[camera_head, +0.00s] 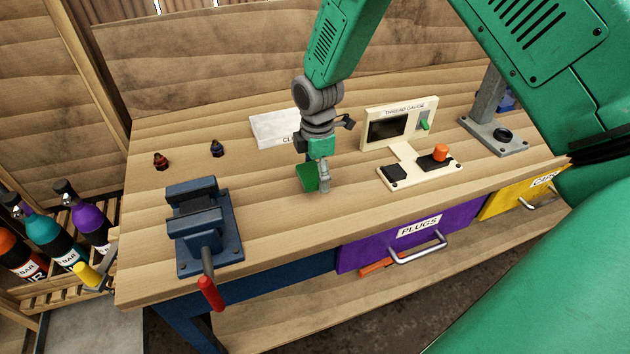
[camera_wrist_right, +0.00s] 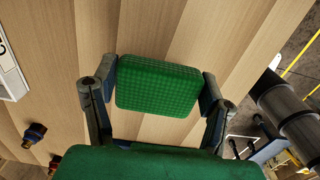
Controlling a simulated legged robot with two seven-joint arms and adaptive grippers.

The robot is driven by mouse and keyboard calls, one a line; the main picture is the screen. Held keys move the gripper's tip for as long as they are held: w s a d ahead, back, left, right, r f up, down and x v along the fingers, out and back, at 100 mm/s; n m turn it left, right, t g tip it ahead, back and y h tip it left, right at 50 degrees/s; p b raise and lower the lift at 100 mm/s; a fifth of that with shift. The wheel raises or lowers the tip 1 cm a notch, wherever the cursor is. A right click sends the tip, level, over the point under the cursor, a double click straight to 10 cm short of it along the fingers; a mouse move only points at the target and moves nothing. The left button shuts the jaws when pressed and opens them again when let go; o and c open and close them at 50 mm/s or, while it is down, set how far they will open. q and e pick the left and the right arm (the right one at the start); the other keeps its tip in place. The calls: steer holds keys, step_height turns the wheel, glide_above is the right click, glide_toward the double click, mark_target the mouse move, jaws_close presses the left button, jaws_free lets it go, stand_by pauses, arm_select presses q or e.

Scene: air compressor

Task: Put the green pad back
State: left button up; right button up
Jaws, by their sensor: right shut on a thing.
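A green pad (camera_head: 306,177) is held by my right gripper (camera_head: 318,183) above the wooden workbench, between the white box and the thread gauge. In the right wrist view the pad (camera_wrist_right: 158,87) is a rounded block with a textured face, with one finger of the right gripper (camera_wrist_right: 160,92) against each side. Whether the pad touches the bench is hard to tell. A white box (camera_head: 270,126) with a partly hidden label starting "CL" lies behind and left of the gripper; its edge shows in the right wrist view (camera_wrist_right: 12,82). My left gripper is not in view.
A blue vise (camera_head: 205,225) with a red handle stands at the bench's front left. A thread gauge (camera_head: 400,125) and grey stand (camera_head: 490,130) are to the right. Purple (camera_head: 365,258) and yellow drawers sit below the front edge.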

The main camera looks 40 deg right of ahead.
steer(key=f, duration=0.3)
steer(key=shift+s+d+f, duration=0.15)
steer(key=shift+d+f, duration=0.05)
steer(key=shift+d, duration=0.2)
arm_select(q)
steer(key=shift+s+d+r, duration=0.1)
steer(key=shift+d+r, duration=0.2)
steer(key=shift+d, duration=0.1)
arm_select(e)
steer(key=shift+a, duration=0.1)
steer(key=o, duration=1.2)
steer(key=shift+a, duration=0.15)
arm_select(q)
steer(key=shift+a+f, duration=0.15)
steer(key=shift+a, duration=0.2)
arm_select(e)
steer(key=shift+a+r, duration=0.1)
steer(key=shift+a, duration=0.1)
step_height(320, 180, up, 12)
steer(key=shift+b, duration=0.4)
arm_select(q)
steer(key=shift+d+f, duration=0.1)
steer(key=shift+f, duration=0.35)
arm_select(e)
steer(key=shift+d, duration=0.1)
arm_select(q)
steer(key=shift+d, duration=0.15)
arm_select(e)
steer(key=shift+d, duration=0.2)
steer(key=shift+s, duration=0.1)
